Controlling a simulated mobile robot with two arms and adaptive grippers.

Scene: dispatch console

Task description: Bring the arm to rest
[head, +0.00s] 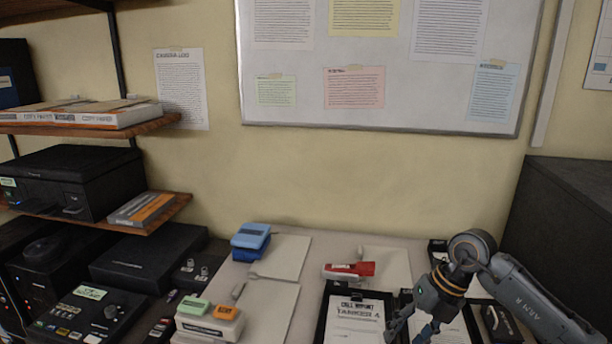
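My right arm comes in from the right edge and bends down at a round joint. My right gripper (410,334) hangs at the lower right over the table, pointing down. Its fingers are spread apart with nothing seen between them, and the picture's bottom edge crops the tips. It is above or in front of black-framed sheets; I cannot tell whether it touches them. My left gripper is not in view.
Shelves and black equipment (82,318) fill the left. A dark cabinet (565,205) stands right.

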